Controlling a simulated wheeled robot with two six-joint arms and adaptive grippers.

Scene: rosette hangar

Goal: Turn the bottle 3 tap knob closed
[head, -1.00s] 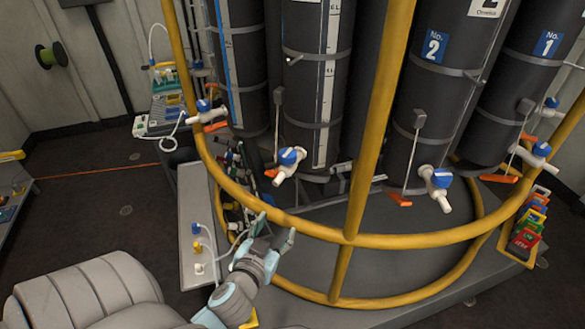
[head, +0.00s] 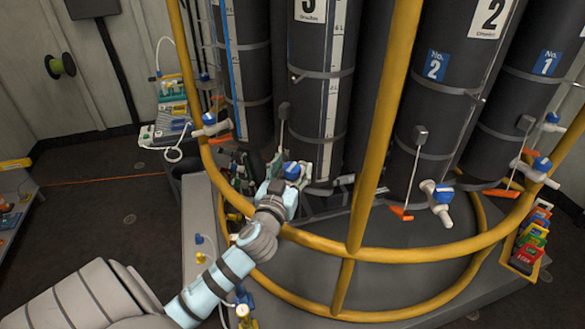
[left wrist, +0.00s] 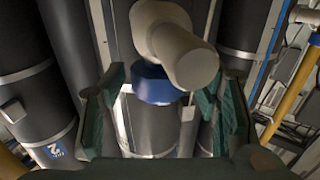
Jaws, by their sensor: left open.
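Bottle 3 (head: 309,70) is a tall dark cylinder with a white level scale, left of the bottle marked 2. Its tap has a blue knob (head: 292,169) low on the front. My left gripper (head: 287,174) reaches over the yellow rail and is open at this tap, one finger on each side. In the left wrist view, the white tap body (left wrist: 180,48) and its blue part (left wrist: 153,86) sit between the open green fingers (left wrist: 168,108). I cannot tell whether the fingers touch the knob. The gripper partly hides the tap in the head view. My right gripper is not in view.
A yellow rail (head: 425,253) curves in front of the bottles, with a yellow post (head: 381,130) right of the gripper. Neighbouring taps stand at the bottle marked 2 (head: 438,195) and the bottle marked 1 (head: 538,170). A box of coloured cards (head: 530,245) stands at the right.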

